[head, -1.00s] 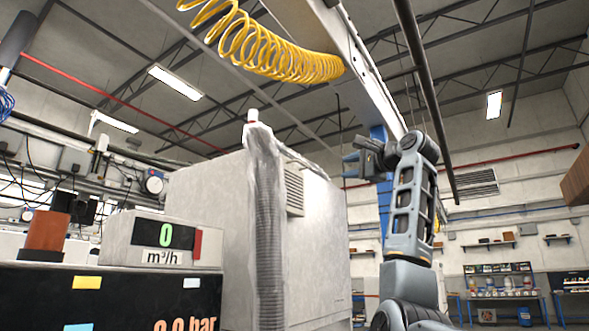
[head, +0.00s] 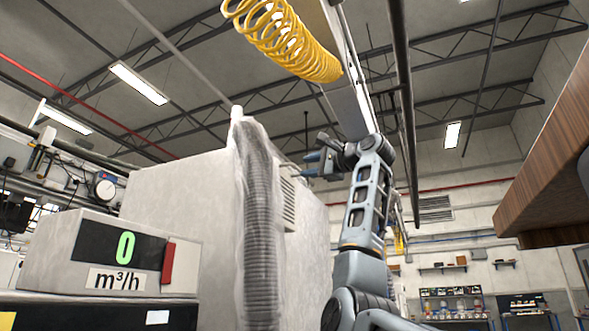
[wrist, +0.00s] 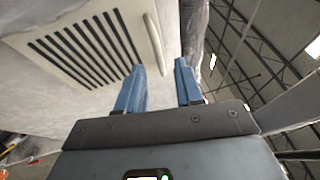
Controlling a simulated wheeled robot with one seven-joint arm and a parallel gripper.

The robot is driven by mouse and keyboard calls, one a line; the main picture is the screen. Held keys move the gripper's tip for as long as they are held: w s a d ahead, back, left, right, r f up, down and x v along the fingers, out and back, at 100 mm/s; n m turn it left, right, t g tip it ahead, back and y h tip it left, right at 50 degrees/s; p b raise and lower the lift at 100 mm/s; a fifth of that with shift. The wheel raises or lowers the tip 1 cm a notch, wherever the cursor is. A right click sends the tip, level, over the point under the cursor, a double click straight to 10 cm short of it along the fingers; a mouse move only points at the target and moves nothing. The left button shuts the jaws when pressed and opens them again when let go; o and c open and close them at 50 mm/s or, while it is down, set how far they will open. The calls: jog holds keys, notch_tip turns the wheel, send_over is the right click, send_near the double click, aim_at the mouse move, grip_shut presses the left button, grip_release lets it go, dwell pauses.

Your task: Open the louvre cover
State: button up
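The louvre cover (wrist: 85,45) is a pale panel with dark parallel slots, at the upper left of the wrist view. It looks shut against the cabinet (wrist: 30,100). A pale bar handle (wrist: 154,42) stands along its right edge. In the head view the louvre cover (head: 288,202) shows edge-on on the cabinet's right side, partly hidden by a wrapped grey hose. My gripper (wrist: 160,66) has its two blue fingers apart with nothing between them. The handle lies just beyond the fingertips and looks apart from them. My gripper (head: 316,160) also shows right of the louvre in the head view.
The grey ribbed hose (head: 262,240) hangs down the cabinet's corner. A flow meter box (head: 105,255) reading 0 stands at the lower left. A yellow coiled hose (head: 290,40) hangs overhead. A brown wooden box (head: 545,165) juts in at the right.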

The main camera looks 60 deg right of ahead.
aim_at(299, 169)
jog(key=shift+p+x, duration=0.85)
jog(key=shift+x, duration=1.85)
jog(key=shift+c, duration=0.4)
grip_shut()
